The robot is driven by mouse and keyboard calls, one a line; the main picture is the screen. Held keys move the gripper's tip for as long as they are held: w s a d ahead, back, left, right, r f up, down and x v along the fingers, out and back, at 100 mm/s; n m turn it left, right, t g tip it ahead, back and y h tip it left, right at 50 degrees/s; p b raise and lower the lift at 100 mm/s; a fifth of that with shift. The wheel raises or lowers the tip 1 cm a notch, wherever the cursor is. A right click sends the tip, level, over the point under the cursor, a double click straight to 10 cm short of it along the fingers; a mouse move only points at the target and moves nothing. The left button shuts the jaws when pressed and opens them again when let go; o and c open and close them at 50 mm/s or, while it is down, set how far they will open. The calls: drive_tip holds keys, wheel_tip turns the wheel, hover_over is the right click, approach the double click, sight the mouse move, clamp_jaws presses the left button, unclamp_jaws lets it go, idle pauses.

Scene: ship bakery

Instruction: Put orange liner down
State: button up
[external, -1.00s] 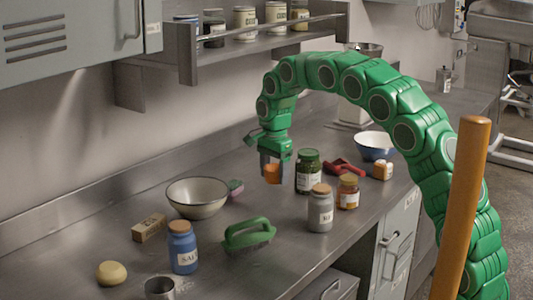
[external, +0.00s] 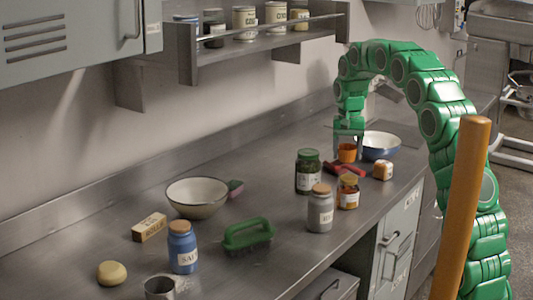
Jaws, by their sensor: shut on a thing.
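The orange liner (external: 347,153) is a small orange cup shape in the external view. My gripper (external: 348,150) points down and is shut on it. The liner is at the far part of the steel counter, just left of the blue-and-white bowl (external: 381,146) and behind the red tool (external: 344,168). I cannot tell whether the liner touches the counter. Part of it is hidden by my gripper's fingers.
A green-lidded jar (external: 308,172), a grey jar (external: 320,209), an amber jar (external: 348,192) and a small orange-brown box (external: 383,170) stand nearby. A cream bowl (external: 197,197), green brush (external: 247,235) and blue salt jar (external: 183,248) are nearer. A shelf (external: 265,38) hangs above.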

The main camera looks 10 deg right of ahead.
drive_tip(key=d+f+n, duration=0.1)
drive_tip(key=d+f, duration=0.1)
drive_tip(key=d, duration=0.2)
drive_tip(key=d+f+n, duration=0.1)
drive_tip(key=d+f, duration=0.1)
drive_tip(key=d, duration=0.1)
drive_tip(key=d+f, duration=0.2)
drive_tip(key=d, duration=0.2)
drive_tip(key=shift+w+d+f+n, duration=0.15)
drive_tip(key=shift+d+f+n, duration=0.2)
drive_tip(key=shift+n, duration=0.05)
drive_tip(key=shift+a, duration=0.1)
drive_tip(key=a+m, duration=0.1)
drive_tip(key=a, duration=0.4)
drive_tip(key=a+r+m, duration=0.1)
drive_tip(key=a+m, duration=0.1)
drive_tip(key=a, duration=0.4)
drive_tip(key=a+r+m, duration=0.1)
drive_tip(key=a+m, duration=0.1)
drive_tip(key=a, duration=0.4)
drive_tip(key=shift+s+a, duration=0.1)
drive_tip(key=shift+s, duration=0.2)
wheel_tip(320, 180, up, 2)
drive_tip(key=m, duration=0.6)
hover_over(274, 211)
drive_tip(key=shift+s, duration=0.15)
drive_tip(key=shift+f+n, duration=0.1)
drive_tip(key=shift+n, duration=0.2)
drive_tip(key=shift+f, duration=4.7)
drive_tip(key=shift+f, duration=0.15)
